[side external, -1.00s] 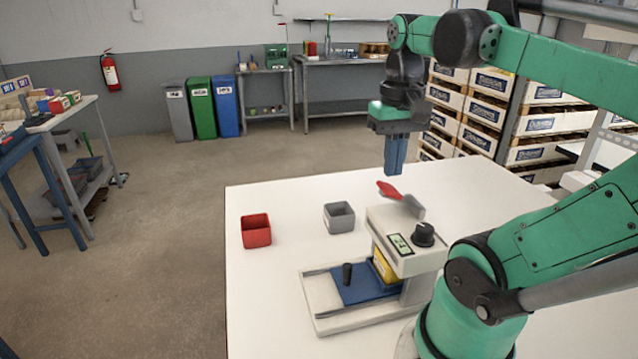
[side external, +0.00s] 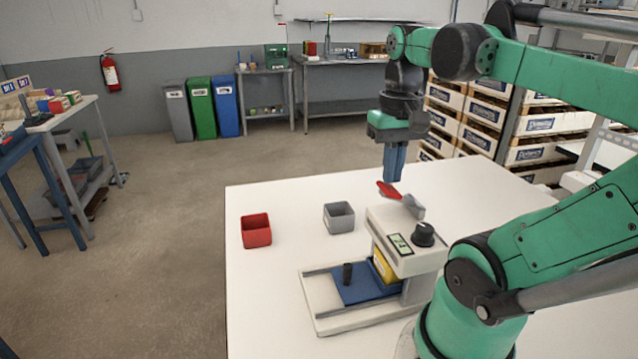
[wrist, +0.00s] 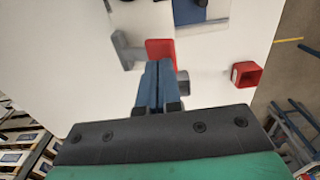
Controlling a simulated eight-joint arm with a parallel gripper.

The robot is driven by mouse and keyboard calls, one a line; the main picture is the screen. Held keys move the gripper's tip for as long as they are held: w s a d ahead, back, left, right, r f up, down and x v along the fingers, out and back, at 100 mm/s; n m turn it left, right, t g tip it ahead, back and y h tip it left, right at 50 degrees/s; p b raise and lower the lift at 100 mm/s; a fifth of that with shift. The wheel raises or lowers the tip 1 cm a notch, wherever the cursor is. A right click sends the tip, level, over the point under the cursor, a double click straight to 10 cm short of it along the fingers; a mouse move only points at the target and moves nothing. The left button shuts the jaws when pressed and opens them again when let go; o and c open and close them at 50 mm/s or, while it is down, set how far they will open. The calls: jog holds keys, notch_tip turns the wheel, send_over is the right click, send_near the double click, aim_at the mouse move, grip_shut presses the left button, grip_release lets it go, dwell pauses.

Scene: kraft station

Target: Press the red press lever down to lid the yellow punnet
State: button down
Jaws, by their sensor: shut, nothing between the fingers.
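The red press lever (side external: 388,190) sticks out from the top of the pale press (side external: 405,240), raised and slightly tilted. The yellow punnet (side external: 384,268) sits under the press head on the blue sliding plate (side external: 352,284), mostly hidden by the press. My gripper (side external: 394,182) is shut and empty, pointing down with its fingertips close to the lever's red end. In the wrist view the red lever (wrist: 162,50) lies just beyond my blue fingertips (wrist: 158,66). I cannot tell whether they touch.
A red punnet (side external: 256,231) and a grey punnet (side external: 339,217) stand on the white table (side external: 270,300), left of the press. The press has a black knob (side external: 424,234) and a small display (side external: 399,244).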

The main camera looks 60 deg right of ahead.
aim_at(390, 187)
jog(key=shift+f, duration=1.7)
jog(key=shift+r, duration=4.55)
jog(key=w+a+f+n+t, duration=0.7)
jog(key=w+a+f+n, duration=0.2)
jog(key=w+a+f, duration=0.2)
jog(key=shift+a+f, duration=0.2)
jog(key=shift+a, duration=0.75)
